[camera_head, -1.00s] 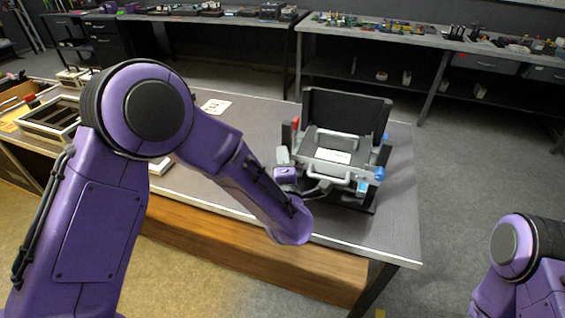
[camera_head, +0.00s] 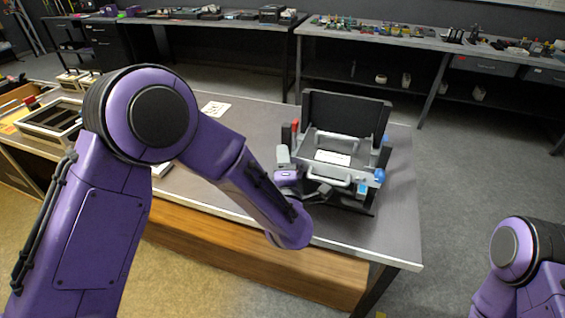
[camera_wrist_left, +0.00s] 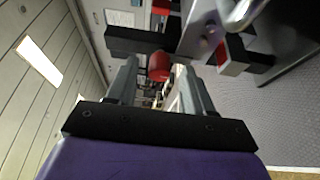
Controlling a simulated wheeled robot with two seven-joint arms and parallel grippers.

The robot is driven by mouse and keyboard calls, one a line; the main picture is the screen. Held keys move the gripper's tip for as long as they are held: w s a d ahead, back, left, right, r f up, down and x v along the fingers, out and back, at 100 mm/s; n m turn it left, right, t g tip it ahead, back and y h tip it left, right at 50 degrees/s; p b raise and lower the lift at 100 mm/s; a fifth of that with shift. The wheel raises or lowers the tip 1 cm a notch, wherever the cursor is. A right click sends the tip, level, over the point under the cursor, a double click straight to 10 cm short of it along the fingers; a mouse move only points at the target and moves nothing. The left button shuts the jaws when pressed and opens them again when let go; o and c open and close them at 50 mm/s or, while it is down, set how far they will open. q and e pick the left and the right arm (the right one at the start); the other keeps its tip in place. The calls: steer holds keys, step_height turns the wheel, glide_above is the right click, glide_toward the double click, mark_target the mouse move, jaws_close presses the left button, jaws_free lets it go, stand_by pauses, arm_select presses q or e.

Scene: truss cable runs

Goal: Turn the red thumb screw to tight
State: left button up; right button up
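A black and grey device (camera_head: 345,112) with a raised back panel and light handles stands on the grey table. A red part (camera_head: 295,126) shows upright at its left side. In the left wrist view, a round red knob (camera_wrist_left: 159,67), which looks like the thumb screw, lies ahead between the fingertips. My left gripper (camera_wrist_left: 158,85) has its two grey fingers apart, on either side of the knob's line; I cannot tell whether they touch it. In the head view my left gripper (camera_head: 284,156) is at the device's left side. My right gripper is out of view.
Blue knobs (camera_head: 380,175) sit on the device's right side. A white card (camera_head: 215,108) lies on the table to the left, and a tray (camera_head: 48,120) stands farther left. Another red part (camera_wrist_left: 222,54) shows right of the fingers.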

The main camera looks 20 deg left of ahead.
arm_select(q)
steer(key=b+v, duration=0.2)
steer(key=v, duration=0.8)
steer(key=shift+s, duration=0.3)
steer(key=shift+d, duration=0.1)
steer(key=s+a+f+m+g+h, duration=0.25)
steer(key=f+m, duration=0.35)
steer(key=f, duration=0.3)
steer(key=s+a+f+m+g+h, duration=0.1)
steer(key=a+f+m+g+h, duration=0.15)
steer(key=f+m, duration=0.55)
steer(key=s+a+f+g, duration=0.3)
steer(key=s+a+f, duration=0.1)
steer(key=s, duration=0.3)
steer(key=s+a+f+g+y, duration=0.1)
steer(key=s+a+f+g, duration=0.1)
steer(key=s+a+f, duration=0.2)
steer(key=s+a+f+m+g+y, duration=0.1)
steer(key=s+a+f+g, duration=0.2)
steer(key=s+f, duration=0.6)
steer(key=shift+s+a+g, duration=0.3)
steer(key=shift+s+a, duration=0.75)
steer(key=shift+s, duration=0.2)
